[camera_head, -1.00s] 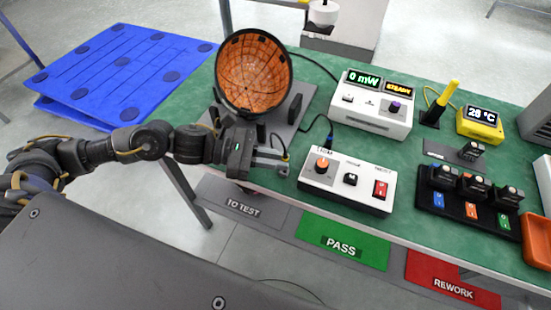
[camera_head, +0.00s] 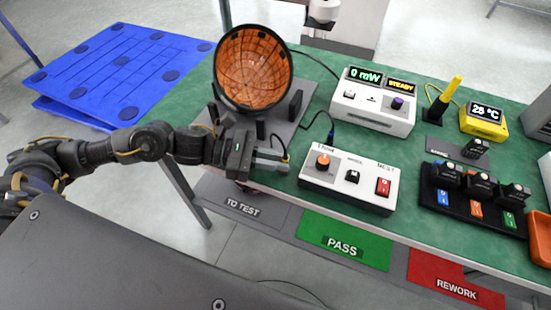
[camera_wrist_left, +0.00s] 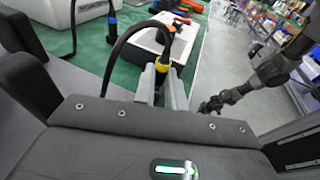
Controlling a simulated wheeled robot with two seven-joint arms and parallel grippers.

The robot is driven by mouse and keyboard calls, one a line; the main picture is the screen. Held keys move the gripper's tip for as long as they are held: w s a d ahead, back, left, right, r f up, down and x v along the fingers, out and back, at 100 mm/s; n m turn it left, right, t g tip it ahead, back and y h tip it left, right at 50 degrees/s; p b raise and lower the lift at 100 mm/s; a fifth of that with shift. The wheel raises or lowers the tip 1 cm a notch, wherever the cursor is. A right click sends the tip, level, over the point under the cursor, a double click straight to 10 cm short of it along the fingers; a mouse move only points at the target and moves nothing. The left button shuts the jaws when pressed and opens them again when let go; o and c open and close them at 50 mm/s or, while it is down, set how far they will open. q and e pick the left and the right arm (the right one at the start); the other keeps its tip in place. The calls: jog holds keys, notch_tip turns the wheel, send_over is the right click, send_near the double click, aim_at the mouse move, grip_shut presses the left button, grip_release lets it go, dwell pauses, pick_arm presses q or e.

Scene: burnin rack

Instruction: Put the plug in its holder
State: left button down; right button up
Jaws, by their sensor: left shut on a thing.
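The plug (camera_wrist_left: 161,66) is dark with a yellow ring and has a black cable coming from its top. In the left wrist view it sits between the fingertips of my left gripper (camera_wrist_left: 160,85), which is shut on it. In the head view my left gripper (camera_head: 271,160) is at the table's front edge, left of the white control box. The plug's yellow part (camera_head: 285,157) shows at the fingertips. I cannot tell which thing is its holder. A dark arm at the right of the wrist view appears to be my right one; its jaws are unclear.
The white control box (camera_head: 347,178) is just right of my left gripper. The orange bowl-shaped fixture (camera_head: 253,70) stands behind it on a grey base. A power meter (camera_head: 373,102), a yellow thermometer (camera_head: 484,120) and a black rack (camera_head: 470,205) stand further right. Green table shows between them.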

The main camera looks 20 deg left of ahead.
pick_arm(q)
jog(key=shift+f+b, duration=0.4)
jog(key=shift+f, duration=0.05)
jog(key=c, duration=1.4)
grip_release()
jog(key=shift+r, duration=0.1)
jog(key=shift+o, duration=0.2)
jog(key=shift+r, duration=0.35)
notch_tip(320, 180, up, 3)
jog(key=shift+f, duration=0.1)
jog(key=s+d+r+p, duration=0.4)
jog(key=s+r+p, duration=0.5)
jog(key=s+p, duration=0.4)
jog(key=shift+s+r+p, duration=0.2)
jog(key=shift+r+p, duration=0.05)
jog(key=shift+p, duration=0.9)
